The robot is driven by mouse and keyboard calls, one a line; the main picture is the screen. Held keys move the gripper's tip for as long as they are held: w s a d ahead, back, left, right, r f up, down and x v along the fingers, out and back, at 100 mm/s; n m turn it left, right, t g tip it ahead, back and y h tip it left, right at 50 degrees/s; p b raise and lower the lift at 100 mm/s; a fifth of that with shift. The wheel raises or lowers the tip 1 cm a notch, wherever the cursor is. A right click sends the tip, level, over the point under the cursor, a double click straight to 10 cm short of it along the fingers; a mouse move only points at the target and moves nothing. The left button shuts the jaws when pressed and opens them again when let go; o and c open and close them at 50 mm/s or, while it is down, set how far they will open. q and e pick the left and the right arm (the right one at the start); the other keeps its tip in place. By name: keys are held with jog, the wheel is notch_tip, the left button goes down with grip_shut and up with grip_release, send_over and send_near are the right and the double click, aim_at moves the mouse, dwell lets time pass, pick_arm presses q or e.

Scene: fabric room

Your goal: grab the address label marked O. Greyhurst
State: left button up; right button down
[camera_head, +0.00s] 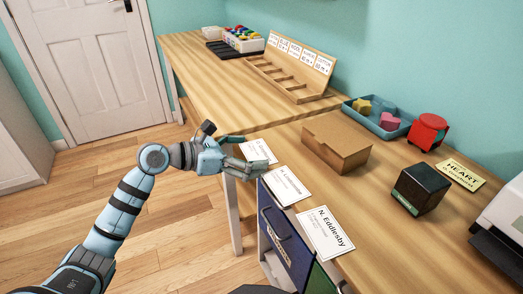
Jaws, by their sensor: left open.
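Three white address labels lie in a row along the front edge of the wooden table. The far label (262,148) is partly behind my gripper; its name seems to start with O, but I cannot read the rest. The middle label (287,186) seems to start with H. The near label (326,233) reads N. Eddlesby. My left gripper (252,153) is open and empty, its fingers pointing right at the far label, one finger near each side of it. I cannot tell whether it touches the label. My right gripper is out of view.
A cardboard box (337,143) stands right of the labels. Beyond are a blue tray (391,133) with coloured shapes, a red object (427,131), a dark block (420,188) and a yellow HEART card (461,173). A wooden rack (290,70) stands farther back. Dark blue and green panels hang below the front edge.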

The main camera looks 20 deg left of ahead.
pick_arm(q)
jog(key=shift+s+r, duration=0.1)
jog(key=shift+s, duration=0.1)
jog(key=shift+c, duration=1.3)
jog(key=shift+w, duration=0.1)
jog(key=shift+c, duration=0.8)
